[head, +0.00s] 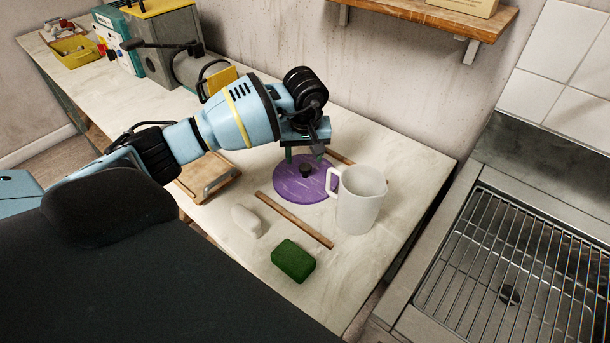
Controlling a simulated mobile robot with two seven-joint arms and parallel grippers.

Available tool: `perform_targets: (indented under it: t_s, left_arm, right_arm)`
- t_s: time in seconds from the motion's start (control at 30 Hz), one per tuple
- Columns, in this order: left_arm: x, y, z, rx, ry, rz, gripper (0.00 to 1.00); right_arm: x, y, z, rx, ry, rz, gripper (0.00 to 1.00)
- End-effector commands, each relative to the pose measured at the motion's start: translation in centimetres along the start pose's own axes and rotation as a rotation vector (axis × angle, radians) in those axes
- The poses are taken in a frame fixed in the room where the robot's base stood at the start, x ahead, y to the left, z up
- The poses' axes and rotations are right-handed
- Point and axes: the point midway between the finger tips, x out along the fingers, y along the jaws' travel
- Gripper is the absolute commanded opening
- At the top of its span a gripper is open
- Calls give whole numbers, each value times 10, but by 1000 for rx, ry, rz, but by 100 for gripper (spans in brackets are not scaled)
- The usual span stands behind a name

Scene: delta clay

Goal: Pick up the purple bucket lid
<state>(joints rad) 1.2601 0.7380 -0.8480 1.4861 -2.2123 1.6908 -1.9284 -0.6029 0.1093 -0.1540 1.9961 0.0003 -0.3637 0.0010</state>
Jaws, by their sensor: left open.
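The purple bucket lid (300,188) lies flat on the pale worktop, a round disc with a small dark knob (306,171) at its middle. My left gripper (304,156) is just above the lid, pointing down over the knob, with its fingers apart. From this angle I cannot tell whether the fingers are around the knob or still above it. The gripper and wrist hide part of the lid's far edge. My right gripper does not show.
A white jug (361,200) stands right beside the lid. A wooden strip (294,219), a white object (246,222) and a green sponge (293,261) lie in front. A wooden board (207,176) lies left. A sink with a wire rack (520,270) is at right; a shelf (440,15) hangs above.

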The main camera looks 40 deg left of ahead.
Motion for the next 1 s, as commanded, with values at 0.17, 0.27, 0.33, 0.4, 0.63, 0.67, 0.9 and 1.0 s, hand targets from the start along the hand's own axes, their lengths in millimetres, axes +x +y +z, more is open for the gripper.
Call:
perform_targets:
  t_s: [0.17,0.27,0.33,0.4,0.63,0.67,0.9,1.0]
  left_arm:
    - [27,3,-1,-2,-3,-3,56]
    - [36,3,-2,-2,-2,-1,56]
    - [40,3,-2,-1,-1,-2,56]
    - [41,3,-2,-1,0,-2,56]
    - [41,3,-2,-1,0,-2,48]
    - [41,3,-2,-1,0,-2,44]
    - [41,3,-2,-1,0,-2,12]
    - [41,3,-2,-1,0,-1,7]
  right_arm:
    - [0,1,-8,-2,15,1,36]
    - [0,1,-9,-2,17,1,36]
    - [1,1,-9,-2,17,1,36]
    - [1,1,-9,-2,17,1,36]
    - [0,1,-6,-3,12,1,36]
    - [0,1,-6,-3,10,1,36]
    - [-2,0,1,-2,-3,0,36]
    - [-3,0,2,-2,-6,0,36]
